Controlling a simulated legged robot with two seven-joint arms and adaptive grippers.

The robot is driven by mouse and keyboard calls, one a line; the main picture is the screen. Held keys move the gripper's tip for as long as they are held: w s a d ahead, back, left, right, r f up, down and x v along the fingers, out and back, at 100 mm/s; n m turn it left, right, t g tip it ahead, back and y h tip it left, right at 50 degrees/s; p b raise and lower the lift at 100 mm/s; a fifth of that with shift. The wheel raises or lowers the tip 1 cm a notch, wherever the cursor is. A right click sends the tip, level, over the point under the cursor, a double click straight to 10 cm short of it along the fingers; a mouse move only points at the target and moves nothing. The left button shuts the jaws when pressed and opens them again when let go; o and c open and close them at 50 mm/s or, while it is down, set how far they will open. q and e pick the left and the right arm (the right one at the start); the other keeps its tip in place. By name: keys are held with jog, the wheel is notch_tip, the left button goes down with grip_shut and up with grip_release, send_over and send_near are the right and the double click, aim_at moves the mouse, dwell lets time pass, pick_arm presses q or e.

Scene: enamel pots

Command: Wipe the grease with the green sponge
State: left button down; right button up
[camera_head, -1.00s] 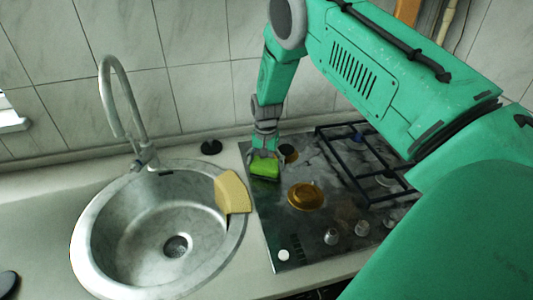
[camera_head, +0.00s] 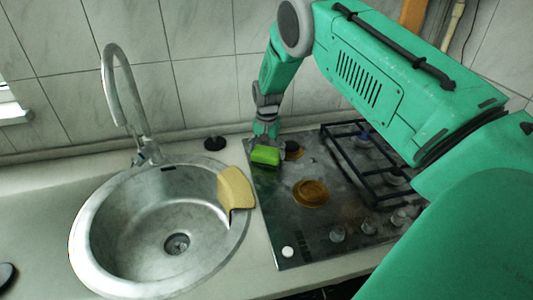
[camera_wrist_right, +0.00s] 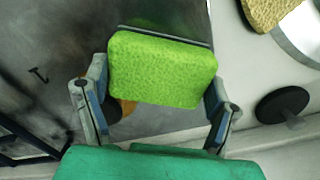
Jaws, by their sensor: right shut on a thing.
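The green sponge (camera_head: 265,156) is held between the fingers of my right gripper (camera_head: 265,140), over the back left part of the steel stove top (camera_head: 268,225). In the right wrist view the sponge (camera_wrist_right: 162,69) fills the space between the two fingers of the gripper (camera_wrist_right: 155,100). I cannot tell whether the sponge touches the steel. Dark smears, which look like grease, show on the stove top around the brass burner (camera_head: 311,193). My left gripper is not in view.
A round steel sink (camera_head: 110,268) with a tall tap (camera_head: 116,85) lies left of the stove. A yellow cloth-like piece (camera_head: 236,188) hangs over its right rim. A black grate (camera_head: 350,165) and several knobs (camera_head: 338,233) stand on the stove's right. A tiled wall rises behind.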

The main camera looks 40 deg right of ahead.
jog(key=shift+w+d+r+p, duration=0.15)
jog(key=shift+r+p, duration=0.45)
notch_tip(320, 180, up, 4)
jog(key=shift+f+p, duration=0.25)
jog(key=shift+p, duration=1)
jog(key=shift+r+p, duration=0.4)
jog(key=shift+r, duration=0.2)
jog(key=shift+r+p, duration=1.1)
jog(key=shift+r, duration=0.4)
jog(key=shift+f, duration=0.1)
